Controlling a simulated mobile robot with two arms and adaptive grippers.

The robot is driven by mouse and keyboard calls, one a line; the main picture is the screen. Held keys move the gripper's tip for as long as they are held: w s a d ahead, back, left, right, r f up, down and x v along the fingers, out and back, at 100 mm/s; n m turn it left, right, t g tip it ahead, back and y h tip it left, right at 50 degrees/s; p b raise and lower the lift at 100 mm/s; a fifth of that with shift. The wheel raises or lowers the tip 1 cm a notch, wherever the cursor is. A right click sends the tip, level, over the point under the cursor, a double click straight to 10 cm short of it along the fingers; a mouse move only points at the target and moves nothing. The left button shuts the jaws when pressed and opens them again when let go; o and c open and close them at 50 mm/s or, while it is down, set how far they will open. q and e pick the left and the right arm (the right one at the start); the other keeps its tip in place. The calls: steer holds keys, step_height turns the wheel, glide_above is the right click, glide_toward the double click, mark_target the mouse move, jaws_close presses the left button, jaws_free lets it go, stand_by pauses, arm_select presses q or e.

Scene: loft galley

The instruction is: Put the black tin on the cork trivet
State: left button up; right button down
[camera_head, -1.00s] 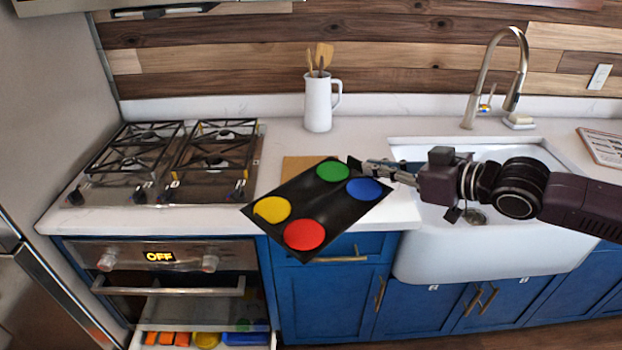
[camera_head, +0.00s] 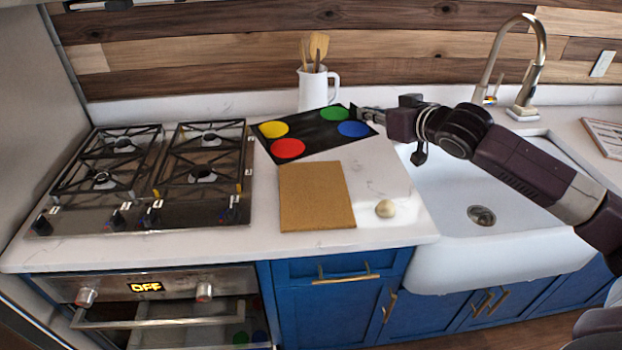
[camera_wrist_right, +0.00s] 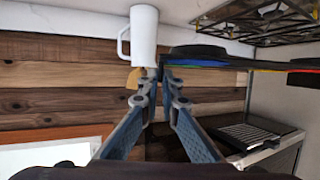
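The black tin (camera_head: 318,132) is a flat dark tray with yellow, red, green and blue rounds. My right gripper (camera_head: 366,113) is shut on its right edge near the green and blue rounds. In the right wrist view the fingertips (camera_wrist_right: 165,72) meet at the tin's edge (camera_wrist_right: 200,56). The tin is in front of the white jug and beyond the cork trivet (camera_head: 316,196); whether it touches the counter I cannot tell. The trivet is a tan square lying flat and bare on the counter. My left gripper is not in view.
A gas hob (camera_head: 150,175) is left of the trivet. A white jug with utensils (camera_head: 313,90) stands behind the tin. A small pale round object (camera_head: 385,208) lies right of the trivet. The sink (camera_head: 500,245) is further right.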

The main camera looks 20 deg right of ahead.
mark_target(372, 132)
steer(key=f, duration=0.1)
steer(key=s+f, duration=0.1)
steer(key=f, duration=0.1)
steer(key=s+f, duration=0.1)
steer(key=shift+d+f, duration=0.15)
steer(key=shift+f, duration=0.25)
steer(key=f, duration=0.7)
steer(key=f+p, duration=0.1)
steer(key=f, duration=0.2)
steer(key=shift+w+f, duration=0.25)
step_height(372, 132, down, 4)
steer(key=shift+w+r, duration=0.1)
steer(key=shift+w, duration=0.05)
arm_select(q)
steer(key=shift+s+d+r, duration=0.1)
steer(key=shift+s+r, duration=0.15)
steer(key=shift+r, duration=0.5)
arm_select(e)
steer(key=c, duration=2.2)
jaws_free()
steer(key=shift+f, duration=0.2)
steer(key=shift+c, duration=0.2)
steer(key=shift+o, duration=0.4)
